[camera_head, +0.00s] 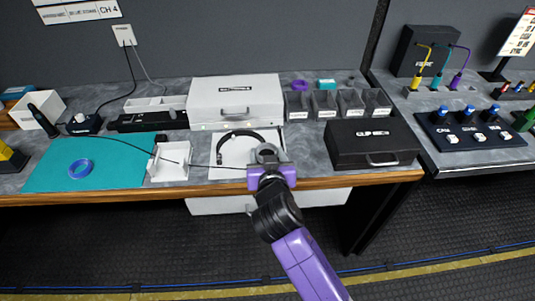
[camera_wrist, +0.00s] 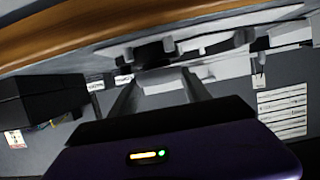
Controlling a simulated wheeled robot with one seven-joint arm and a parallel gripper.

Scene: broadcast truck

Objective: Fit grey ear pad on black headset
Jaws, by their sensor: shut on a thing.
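The black headset (camera_head: 240,133) lies on a white board on the bench, its headband arched toward the back. Its right end is hidden behind my gripper. My gripper (camera_head: 268,157) is over the right side of that board at the bench's front. It is shut on a grey ring-like piece, which looks like the grey ear pad (camera_head: 266,152). In the wrist view, two fingers (camera_wrist: 158,88) reach toward a dark shape, too blurred to name surely. I cannot tell whether the pad touches the headset.
A white case (camera_head: 235,101) stands behind the headset, and a black case (camera_head: 374,143) to the right. A white stand (camera_head: 170,162) is close on the left. A blue ring (camera_head: 80,170) lies on a teal mat (camera_head: 118,173). Grey bins (camera_head: 325,103) and a purple ring (camera_head: 300,85) are at the back.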

